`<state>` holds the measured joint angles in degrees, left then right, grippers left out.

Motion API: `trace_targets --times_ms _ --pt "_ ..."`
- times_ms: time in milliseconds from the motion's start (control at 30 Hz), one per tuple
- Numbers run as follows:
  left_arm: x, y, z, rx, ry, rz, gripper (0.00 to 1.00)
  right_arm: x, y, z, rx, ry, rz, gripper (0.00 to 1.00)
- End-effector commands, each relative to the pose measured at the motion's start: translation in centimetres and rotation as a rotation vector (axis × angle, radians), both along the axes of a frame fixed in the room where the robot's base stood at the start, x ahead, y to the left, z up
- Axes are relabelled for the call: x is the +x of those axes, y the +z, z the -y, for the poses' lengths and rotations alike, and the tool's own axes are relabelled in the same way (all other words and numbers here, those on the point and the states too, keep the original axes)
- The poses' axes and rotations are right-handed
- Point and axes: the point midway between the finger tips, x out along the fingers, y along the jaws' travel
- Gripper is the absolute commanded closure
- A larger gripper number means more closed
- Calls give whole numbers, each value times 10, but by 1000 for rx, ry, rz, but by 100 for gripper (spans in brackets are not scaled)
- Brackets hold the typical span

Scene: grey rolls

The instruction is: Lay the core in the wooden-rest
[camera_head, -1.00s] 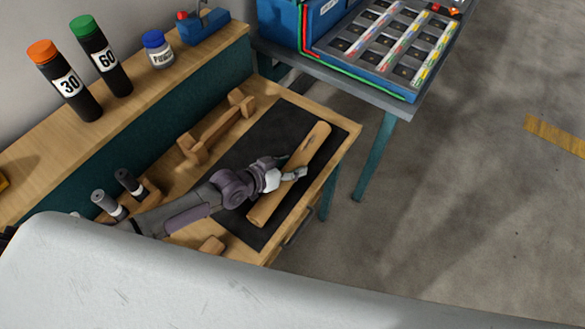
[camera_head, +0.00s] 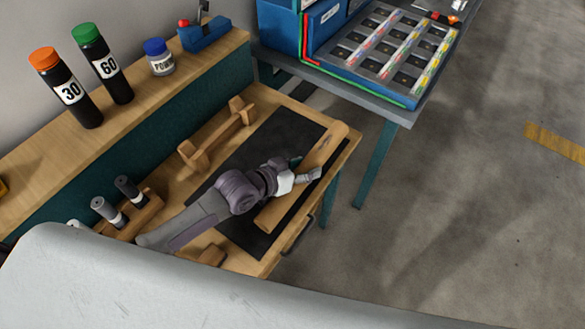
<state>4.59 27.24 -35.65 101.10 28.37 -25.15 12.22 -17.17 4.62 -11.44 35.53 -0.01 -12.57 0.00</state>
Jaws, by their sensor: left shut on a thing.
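The core (camera_head: 328,147), a long light-brown tube, lies slantwise over the dark mat near the bench's right edge. My left gripper (camera_head: 306,175) is shut on the core near its middle and hides part of it. I cannot tell how far the core is above the mat. The wooden-rest (camera_head: 218,137), a bar with a raised notched support at each end, stands behind the mat, to the left of the core. The rest is empty. My right gripper is out of view.
The dark mat (camera_head: 237,164) covers much of the wooden bench. A small wooden holder with grey rolls (camera_head: 107,212) stands at the left. Bottles (camera_head: 66,88) and a blue-capped jar (camera_head: 159,57) stand on the back shelf. A blue sorting tray (camera_head: 385,45) is on another table.

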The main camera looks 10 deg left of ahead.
Motion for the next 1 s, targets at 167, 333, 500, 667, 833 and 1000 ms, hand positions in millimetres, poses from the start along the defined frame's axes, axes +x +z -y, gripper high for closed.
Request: trace_targets --times_ms 167,333,500,667,833,1000 --pt "-13 24 38 -7 2 3 89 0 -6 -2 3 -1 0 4" --pt "-22 39 61 -3 1 1 89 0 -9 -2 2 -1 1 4" --pt "-21 43 62 31 2 15 89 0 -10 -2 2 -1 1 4" --pt "-1 31 20 169 0 78 89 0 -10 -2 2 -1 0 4" --pt "34 24 -56 391 -2 177 90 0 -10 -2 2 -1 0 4" --pt "65 32 -135 608 0 266 90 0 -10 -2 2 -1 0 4"
